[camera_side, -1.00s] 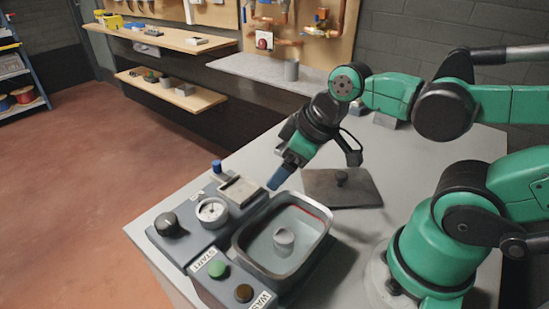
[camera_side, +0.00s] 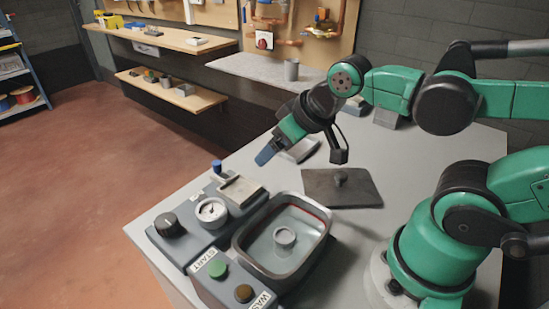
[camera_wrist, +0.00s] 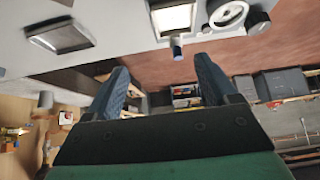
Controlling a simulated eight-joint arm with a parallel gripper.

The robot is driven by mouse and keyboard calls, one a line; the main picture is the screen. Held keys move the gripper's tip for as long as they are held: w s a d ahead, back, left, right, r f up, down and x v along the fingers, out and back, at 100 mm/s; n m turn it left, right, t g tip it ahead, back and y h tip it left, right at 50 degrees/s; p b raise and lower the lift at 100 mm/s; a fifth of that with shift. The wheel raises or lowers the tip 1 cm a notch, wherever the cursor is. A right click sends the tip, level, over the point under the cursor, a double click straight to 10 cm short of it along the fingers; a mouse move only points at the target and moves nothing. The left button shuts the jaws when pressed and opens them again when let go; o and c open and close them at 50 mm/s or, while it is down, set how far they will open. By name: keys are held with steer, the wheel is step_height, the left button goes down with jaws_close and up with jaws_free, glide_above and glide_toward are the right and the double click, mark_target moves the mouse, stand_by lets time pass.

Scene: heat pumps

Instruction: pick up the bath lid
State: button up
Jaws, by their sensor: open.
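The bath holds clear liquid and a small grey cylindrical part (camera_side: 285,237). My gripper (camera_side: 266,156) is in the air to the left of the lid, above the far edge of the table, pointing down and left. In the wrist view its two blue fingers (camera_wrist: 163,82) are spread wide with nothing between them. The lid is not recognisable in the wrist view.
A control unit with a dial gauge (camera_side: 212,211), a black knob (camera_side: 168,224) and a green start button (camera_side: 217,269) stands left of the bath. A shallow grey tray (camera_side: 301,149) lies behind my gripper. The table right of the lid is clear.

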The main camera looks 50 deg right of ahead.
steer(key=shift+c, duration=0.6)
steer(key=m+g+y, duration=0.1)
steer(key=m+g, duration=0.6)
steer(key=m, duration=1.5)
glide_above(342, 174)
step_height(342, 174, down, 6)
steer(key=shift+w+d+f, duration=0.15)
steer(key=shift+f, duration=0.1)
steer(key=shift+s+d+f, duration=0.15)
steer(key=shift+s, duration=0.05)
steer(key=shift+f+m, duration=0.2)
steer(key=shift+m, duration=0.1)
steer(key=shift+a+f, duration=0.2)
steer(key=shift+f, duration=1.1)
steer(key=shift+a+f, duration=0.15)
steer(key=shift+f, duration=1.1)
